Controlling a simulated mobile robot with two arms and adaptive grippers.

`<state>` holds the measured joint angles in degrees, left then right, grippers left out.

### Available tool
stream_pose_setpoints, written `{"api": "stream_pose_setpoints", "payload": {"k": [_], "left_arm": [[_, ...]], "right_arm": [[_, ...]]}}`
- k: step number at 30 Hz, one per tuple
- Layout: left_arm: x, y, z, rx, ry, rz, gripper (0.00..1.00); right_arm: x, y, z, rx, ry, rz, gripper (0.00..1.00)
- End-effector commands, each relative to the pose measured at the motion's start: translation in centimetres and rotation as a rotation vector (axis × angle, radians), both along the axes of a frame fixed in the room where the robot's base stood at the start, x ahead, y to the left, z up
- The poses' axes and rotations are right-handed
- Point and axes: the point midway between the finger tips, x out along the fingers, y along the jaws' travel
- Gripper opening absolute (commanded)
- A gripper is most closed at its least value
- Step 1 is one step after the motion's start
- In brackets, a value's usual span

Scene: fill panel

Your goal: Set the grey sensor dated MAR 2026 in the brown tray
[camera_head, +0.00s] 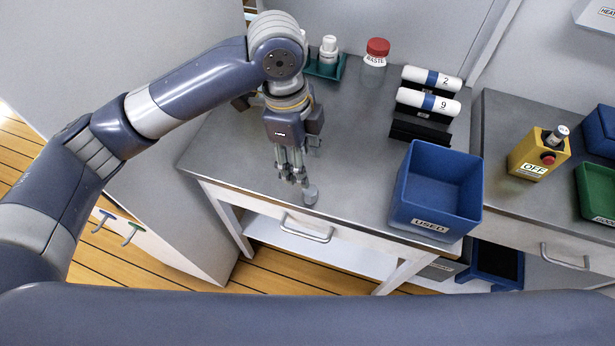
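My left gripper (294,178) points down over the front part of the grey worktop (355,165). Its fingers look close together. A small grey rounded piece (311,194), possibly the grey sensor, is right beside the fingertips, near the worktop's front edge. I cannot tell whether the fingers hold it or it only stands beside them. No MAR 2026 date is readable on it. I see no brown tray in this view. My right gripper is not in view.
A blue bin labelled USED (430,222) stands at the front right. Behind are white rolls marked 2 (418,76) and 9 (415,98), a red-lidded WASTE jar (376,53) and a green tray (333,72) with a bottle. A yellow OFF box (538,156) stands on the right counter.

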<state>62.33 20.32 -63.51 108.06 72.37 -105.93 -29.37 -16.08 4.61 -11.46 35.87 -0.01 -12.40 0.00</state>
Motion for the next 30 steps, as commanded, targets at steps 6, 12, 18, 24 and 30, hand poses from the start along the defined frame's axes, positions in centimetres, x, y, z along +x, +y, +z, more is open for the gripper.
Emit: {"api": "stream_pose_setpoints", "payload": {"k": [6, 12, 18, 24, 30], "left_arm": [[-0.3, -0.4, -3.4, 0.003, 0.005, -0.001, 0.49], [-0.3, -0.6, -5.2, 0.001, 0.002, 0.0, 0.49], [-0.6, -1.2, -7.4, 0.002, 0.006, 0.0, 0.49], [-0.7, -1.6, -9.9, 0.001, 0.003, 0.001, 0.49], [-0.7, -1.7, -10.4, 0.0, 0.0, 0.0, 0.49]], "right_arm": [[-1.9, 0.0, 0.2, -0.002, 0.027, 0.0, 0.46], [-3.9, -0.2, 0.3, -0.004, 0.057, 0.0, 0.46], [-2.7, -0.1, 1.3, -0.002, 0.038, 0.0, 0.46], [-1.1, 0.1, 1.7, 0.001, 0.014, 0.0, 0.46], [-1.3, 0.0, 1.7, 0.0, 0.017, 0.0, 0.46]]}}
